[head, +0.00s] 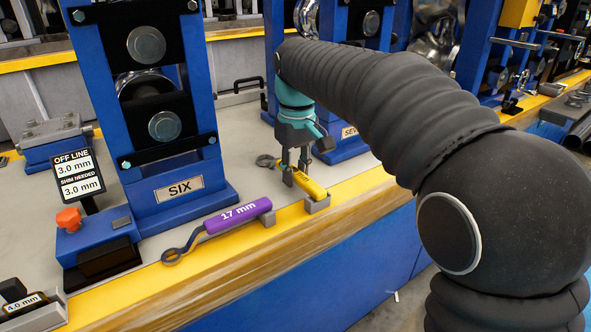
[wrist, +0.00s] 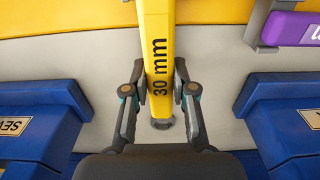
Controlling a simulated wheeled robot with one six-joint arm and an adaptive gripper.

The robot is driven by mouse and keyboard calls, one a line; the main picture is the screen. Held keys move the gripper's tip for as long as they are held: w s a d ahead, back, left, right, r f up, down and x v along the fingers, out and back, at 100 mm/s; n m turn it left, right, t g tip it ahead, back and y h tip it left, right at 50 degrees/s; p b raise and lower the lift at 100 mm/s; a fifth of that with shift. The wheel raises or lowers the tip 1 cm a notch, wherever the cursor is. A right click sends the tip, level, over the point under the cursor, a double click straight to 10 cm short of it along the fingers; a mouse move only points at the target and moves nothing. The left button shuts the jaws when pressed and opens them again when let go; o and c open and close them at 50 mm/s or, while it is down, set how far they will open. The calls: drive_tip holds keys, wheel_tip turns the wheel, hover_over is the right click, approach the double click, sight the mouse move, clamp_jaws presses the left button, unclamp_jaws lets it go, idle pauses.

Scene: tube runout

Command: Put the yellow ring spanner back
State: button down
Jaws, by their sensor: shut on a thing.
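The yellow ring spanner (head: 313,188) is between the fingers of my gripper (head: 297,174), which is shut on its handle. In the wrist view the yellow ring spanner (wrist: 159,40) is marked 30 mm and runs up and down between the fingertips of my gripper (wrist: 159,80). Its dark ring end (head: 266,160) points away from the bench's front edge. Its near end is at a small grey holder (head: 318,205) on the yellow edge strip; I cannot tell whether it rests in it or is just above it.
A purple 17 mm spanner (head: 232,217) lies in a similar holder to the left. The blue stand marked SIX (head: 172,192) rises behind it, and another blue stand (head: 345,148) is close behind my gripper. A sign (head: 77,177) stands at left. Bare grey bench lies between the stands.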

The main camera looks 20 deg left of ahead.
drive_tip(key=shift+c, duration=1.9)
unclamp_jaws()
drive_tip(key=shift+r+p, duration=2.1)
drive_tip(key=shift+p, duration=0.15)
drive_tip(key=shift+r, duration=0.85)
drive_tip(key=shift+r, duration=0.1)
